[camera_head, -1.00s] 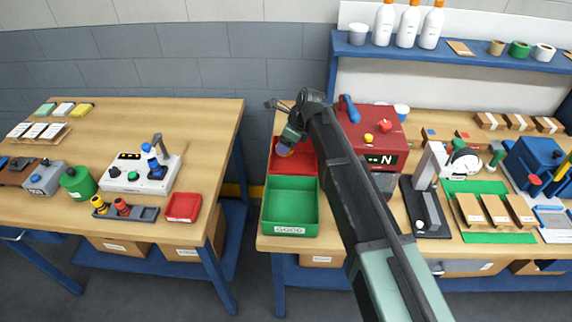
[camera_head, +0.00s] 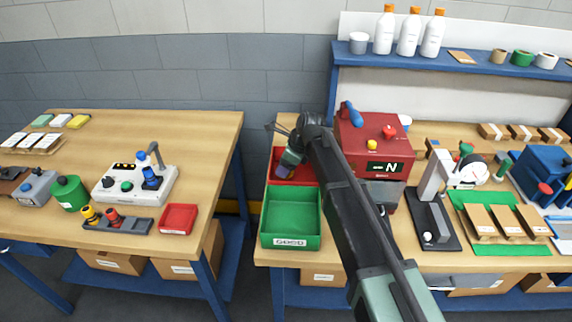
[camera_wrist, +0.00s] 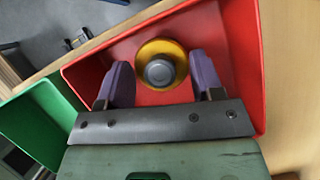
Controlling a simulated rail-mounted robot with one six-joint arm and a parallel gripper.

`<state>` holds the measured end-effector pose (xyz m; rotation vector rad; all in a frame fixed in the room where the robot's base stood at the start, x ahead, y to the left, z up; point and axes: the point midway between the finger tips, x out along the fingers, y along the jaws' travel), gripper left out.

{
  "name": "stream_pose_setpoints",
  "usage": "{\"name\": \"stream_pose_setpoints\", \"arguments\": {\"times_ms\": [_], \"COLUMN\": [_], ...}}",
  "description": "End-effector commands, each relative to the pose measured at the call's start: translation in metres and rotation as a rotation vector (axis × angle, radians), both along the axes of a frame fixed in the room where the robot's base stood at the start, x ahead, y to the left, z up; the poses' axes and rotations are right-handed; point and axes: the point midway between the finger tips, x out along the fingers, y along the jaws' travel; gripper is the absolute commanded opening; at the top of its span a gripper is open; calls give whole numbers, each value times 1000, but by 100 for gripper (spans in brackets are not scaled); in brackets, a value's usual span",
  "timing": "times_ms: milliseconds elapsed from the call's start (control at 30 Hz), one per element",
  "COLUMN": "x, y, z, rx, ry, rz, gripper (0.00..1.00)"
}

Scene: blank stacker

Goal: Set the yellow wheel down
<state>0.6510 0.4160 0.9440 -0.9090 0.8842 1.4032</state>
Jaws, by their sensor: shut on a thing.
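My gripper (camera_head: 284,171) is over the red bin (camera_head: 308,174) at the left end of the right-hand bench. In the wrist view my gripper (camera_wrist: 160,70) points down with two purple fingers. They are shut on the yellow wheel (camera_wrist: 160,46), which has a round grey hub facing the camera. The wheel sits between the fingertips, inside the outline of the red bin (camera_wrist: 247,60). I cannot tell whether it touches the bin floor. In the head view the wheel is hidden by the fingers.
A green bin (camera_head: 290,218) labelled GOOD stands directly in front of the red bin. A red machine (camera_head: 370,140) stands close on the right. The bench edge is close on the left, with a gap before the left bench (camera_head: 200,140).

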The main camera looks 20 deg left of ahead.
Motion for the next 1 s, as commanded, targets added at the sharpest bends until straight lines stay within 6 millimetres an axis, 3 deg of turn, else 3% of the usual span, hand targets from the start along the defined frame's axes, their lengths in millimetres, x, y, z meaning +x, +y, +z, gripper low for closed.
{"name": "stream_pose_setpoints", "arguments": {"times_ms": [33,67,200,533,833,1000], "x": [0,0,0,0,0,1], "y": [0,0,0,0,-17,-23], "z": [0,1,1,6,60,65], "rx": [0,0,0,0,0,0], "ry": [0,0,0,0,0,0], "rz": [0,0,0,0,-1,0], "gripper": [31,64,85,86,86,86]}}
